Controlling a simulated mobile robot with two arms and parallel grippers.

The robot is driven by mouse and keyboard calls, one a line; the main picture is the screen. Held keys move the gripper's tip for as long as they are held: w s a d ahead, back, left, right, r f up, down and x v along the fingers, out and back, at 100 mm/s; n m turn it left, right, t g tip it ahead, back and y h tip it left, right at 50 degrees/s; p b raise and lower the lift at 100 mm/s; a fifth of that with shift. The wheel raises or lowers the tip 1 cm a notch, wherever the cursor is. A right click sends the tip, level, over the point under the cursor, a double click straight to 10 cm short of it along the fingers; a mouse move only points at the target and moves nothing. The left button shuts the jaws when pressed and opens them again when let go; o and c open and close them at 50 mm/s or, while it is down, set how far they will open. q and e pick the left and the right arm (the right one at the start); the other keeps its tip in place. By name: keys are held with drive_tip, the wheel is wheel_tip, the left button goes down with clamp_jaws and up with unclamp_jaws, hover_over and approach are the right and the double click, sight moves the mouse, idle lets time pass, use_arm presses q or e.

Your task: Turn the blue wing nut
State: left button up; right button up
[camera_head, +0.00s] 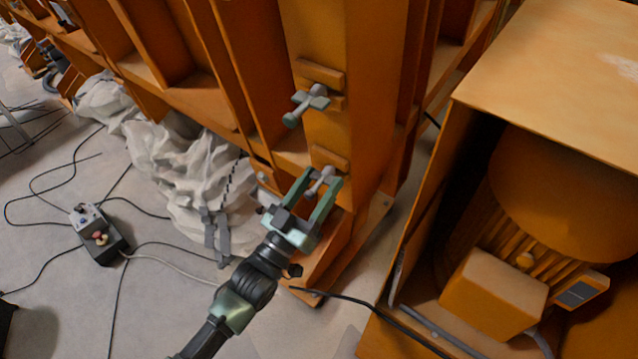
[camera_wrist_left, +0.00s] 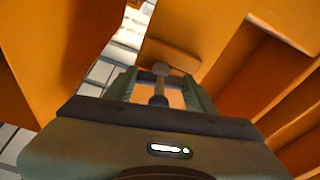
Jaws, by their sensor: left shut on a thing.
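Two wing nuts stick out from the orange post. The upper wing nut (camera_head: 309,102) is grey-green with spread wings and stands free. The lower wing nut (camera_head: 320,178) is grey, and its stem shows between the fingers of my left gripper (camera_head: 317,187). My left gripper is shut on this lower wing nut, with a finger on each side. In the left wrist view, the lower nut's knob and stem (camera_wrist_left: 160,82) lie between the fingers (camera_wrist_left: 160,92). Its wings are mostly hidden, and neither nut looks clearly blue. My right gripper is not in view.
The orange post (camera_head: 345,130) has ribbed frames to its left. An orange housing with a motor (camera_head: 500,290) stands close on the right. Crumpled grey-white sheeting (camera_head: 185,175), a control box (camera_head: 97,235) and loose cables lie on the floor at left.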

use_arm(q)
drive_tip(key=shift+f, duration=0.15)
drive_tip(key=o, duration=1.4)
drive_tip(key=b+v, duration=0.1)
drive_tip(key=v, duration=0.6)
drive_tip(key=shift+s+a+f+b, duration=0.1)
drive_tip(key=shift+s+a+b, duration=0.1)
drive_tip(key=shift+s+b, duration=0.1)
